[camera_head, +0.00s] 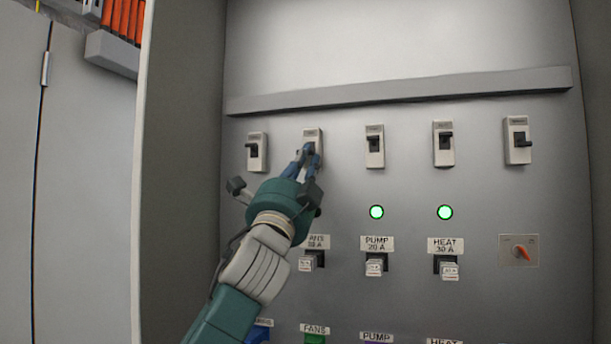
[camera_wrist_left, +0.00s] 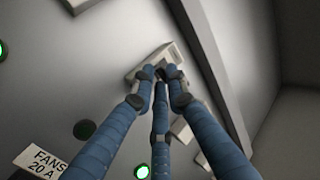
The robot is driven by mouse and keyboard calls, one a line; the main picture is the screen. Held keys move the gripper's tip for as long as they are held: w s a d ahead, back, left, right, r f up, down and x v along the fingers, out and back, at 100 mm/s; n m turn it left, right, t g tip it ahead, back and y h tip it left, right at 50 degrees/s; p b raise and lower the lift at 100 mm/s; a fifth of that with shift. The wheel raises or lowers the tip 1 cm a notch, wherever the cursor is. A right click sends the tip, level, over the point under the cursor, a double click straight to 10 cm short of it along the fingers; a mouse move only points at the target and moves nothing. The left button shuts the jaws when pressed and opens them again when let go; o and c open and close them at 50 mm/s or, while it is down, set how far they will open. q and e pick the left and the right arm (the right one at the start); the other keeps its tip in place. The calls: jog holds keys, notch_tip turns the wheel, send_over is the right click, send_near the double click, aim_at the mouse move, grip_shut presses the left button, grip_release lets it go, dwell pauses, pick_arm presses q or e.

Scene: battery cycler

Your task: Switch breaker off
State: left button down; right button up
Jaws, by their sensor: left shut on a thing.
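My left gripper (camera_head: 307,154) reaches up from below to the second breaker (camera_head: 312,133) from the left. Its blue fingers are shut on the dark toggle of that breaker and hide most of the toggle. In the left wrist view the fingertips (camera_wrist_left: 160,78) close together at the breaker's pale housing (camera_wrist_left: 152,60). The toggle's exact position is hidden. A "FANS" label (camera_head: 317,241) is below this breaker, partly covered by my arm. My right gripper is not in view.
More breakers stand in the row: one at far left (camera_head: 257,151), others to the right (camera_head: 374,146), (camera_head: 444,143), (camera_head: 517,140). Green lamps (camera_head: 377,212), (camera_head: 445,212) glow above PUMP and HEAT. A dark lamp (camera_wrist_left: 84,129) shows by the FANS label. A ledge (camera_head: 400,90) runs above the breakers.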

pick_arm(q)
jog(key=shift+w+f, duration=0.1)
jog(key=shift+f, duration=0.1)
dwell(0.3)
jog(key=c, duration=1.7)
grip_release()
jog(key=shift+r, duration=0.1)
jog(key=shift+r, duration=0.1)
